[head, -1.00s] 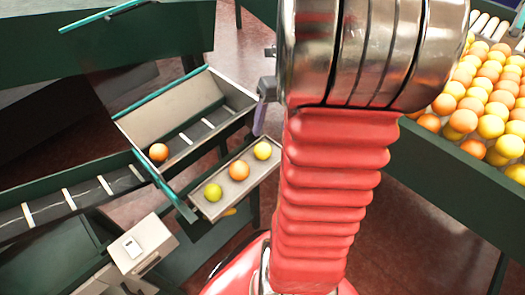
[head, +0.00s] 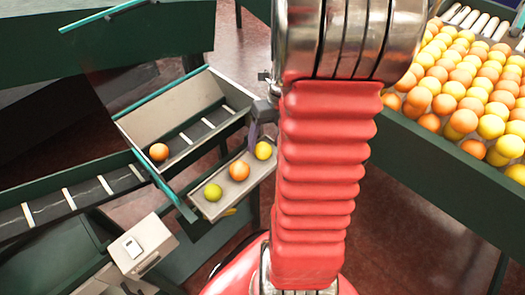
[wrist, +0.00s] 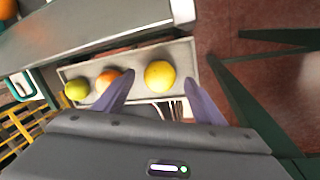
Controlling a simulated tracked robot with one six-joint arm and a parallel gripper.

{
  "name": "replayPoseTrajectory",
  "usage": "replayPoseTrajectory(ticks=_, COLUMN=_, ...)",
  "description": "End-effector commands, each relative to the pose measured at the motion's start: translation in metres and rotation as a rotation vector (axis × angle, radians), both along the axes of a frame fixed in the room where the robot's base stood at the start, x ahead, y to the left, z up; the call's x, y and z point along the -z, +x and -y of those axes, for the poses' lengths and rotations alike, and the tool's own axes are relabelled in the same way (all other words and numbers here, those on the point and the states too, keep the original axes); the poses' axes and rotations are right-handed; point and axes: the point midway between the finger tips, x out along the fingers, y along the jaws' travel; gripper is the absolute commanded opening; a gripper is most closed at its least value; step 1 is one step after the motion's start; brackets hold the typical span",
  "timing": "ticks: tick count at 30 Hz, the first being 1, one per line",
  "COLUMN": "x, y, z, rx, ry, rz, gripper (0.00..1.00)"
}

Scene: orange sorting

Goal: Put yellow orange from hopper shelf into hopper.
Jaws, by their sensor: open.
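The hopper shelf (head: 224,203) is a small tray beside the hopper. On it in a row lie a green-yellow orange (head: 212,192), an orange-coloured one (head: 239,170) and a yellow orange (head: 263,150) at the right end. The yellow orange also shows in the wrist view (wrist: 159,75), ahead of and between my gripper's two purple fingers. My gripper (wrist: 160,92) is open and empty, and one finger overlaps the orange-coloured fruit in that view. The hopper (head: 165,103) is a metal bin with a dark slatted belt, and one orange-coloured fruit (head: 159,152) lies in it.
A big green-sided bin (head: 430,150) full of yellow and orange fruit stands at the right. A slatted conveyor (head: 50,205) runs off to the left of the hopper. A grey box (head: 143,243) stands in front. Bare floor shows right of the shelf.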

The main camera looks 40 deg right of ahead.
Motion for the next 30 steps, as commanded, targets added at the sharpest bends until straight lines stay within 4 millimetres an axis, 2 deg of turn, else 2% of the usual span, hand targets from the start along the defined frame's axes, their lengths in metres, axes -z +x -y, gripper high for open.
replayPoseTrajectory(ticks=3, x=0.015, y=0.001, z=-0.004, rx=-0.002, ry=0.002, rz=-0.002, gripper=0.64)
replayPoseTrajectory(ticks=6, x=0.021, y=0.001, z=-0.005, rx=-0.001, ry=0.001, rz=-0.002, gripper=0.64)
replayPoseTrajectory(ticks=22, x=0.021, y=0.001, z=-0.005, rx=0.000, ry=0.000, rz=0.000, gripper=0.64)
replayPoseTrajectory(ticks=30, x=0.021, y=0.001, z=-0.005, rx=0.000, ry=0.000, rz=0.000, gripper=0.46)
